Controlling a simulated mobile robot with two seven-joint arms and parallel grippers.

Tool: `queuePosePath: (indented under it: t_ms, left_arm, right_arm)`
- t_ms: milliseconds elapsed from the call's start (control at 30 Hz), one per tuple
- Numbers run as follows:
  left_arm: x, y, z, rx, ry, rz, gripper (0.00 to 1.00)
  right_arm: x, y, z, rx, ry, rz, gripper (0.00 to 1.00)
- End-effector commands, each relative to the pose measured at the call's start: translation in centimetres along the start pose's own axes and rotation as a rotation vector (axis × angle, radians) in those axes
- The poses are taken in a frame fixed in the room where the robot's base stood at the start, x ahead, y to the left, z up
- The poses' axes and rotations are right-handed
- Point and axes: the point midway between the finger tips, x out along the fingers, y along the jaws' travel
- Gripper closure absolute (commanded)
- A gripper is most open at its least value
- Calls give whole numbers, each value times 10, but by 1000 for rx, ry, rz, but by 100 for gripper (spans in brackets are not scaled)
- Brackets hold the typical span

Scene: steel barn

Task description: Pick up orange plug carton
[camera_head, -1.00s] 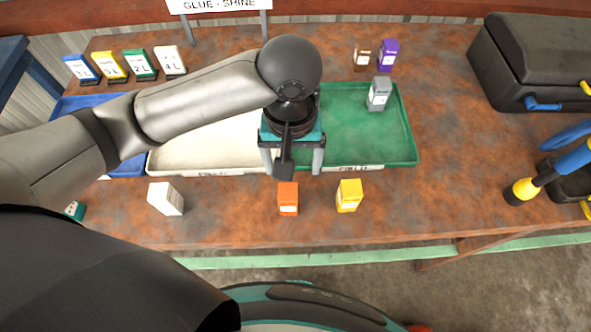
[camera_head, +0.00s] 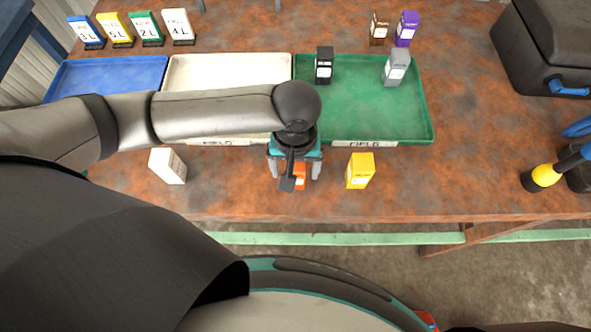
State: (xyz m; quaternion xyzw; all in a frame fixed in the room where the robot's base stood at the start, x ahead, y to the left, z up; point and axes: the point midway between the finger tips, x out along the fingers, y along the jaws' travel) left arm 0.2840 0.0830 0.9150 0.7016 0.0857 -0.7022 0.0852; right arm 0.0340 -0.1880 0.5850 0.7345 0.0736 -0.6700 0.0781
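The orange plug carton (camera_head: 300,180) stands on the rusty table in front of the trays. My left gripper (camera_head: 296,173) is directly over it in the head view, with a finger on each side. The fingers look spread apart, and a gap shows between the carton and them. The gripper's dark middle part hides much of the carton. My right gripper does not show.
A white carton (camera_head: 167,166) and a yellow carton (camera_head: 360,171) stand left and right of the orange one. Behind are blue (camera_head: 60,76), cream (camera_head: 230,68) and green trays (camera_head: 427,105). Black (camera_head: 323,66) and grey cartons (camera_head: 396,68) stand in the green tray.

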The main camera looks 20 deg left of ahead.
Motion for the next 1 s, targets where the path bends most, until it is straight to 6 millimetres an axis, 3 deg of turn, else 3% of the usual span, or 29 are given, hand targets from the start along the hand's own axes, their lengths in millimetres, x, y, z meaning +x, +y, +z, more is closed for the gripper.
queuePosePath:
  t_ms: [133,400,1000]
  left_arm:
    - [17,0,0,0,1,0,15]
    - [18,0,0,1,1,0,16]
    - [18,1,-1,1,2,1,84]
  right_arm:
    - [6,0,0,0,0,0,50]
    - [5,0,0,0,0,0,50]
    - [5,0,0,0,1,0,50]
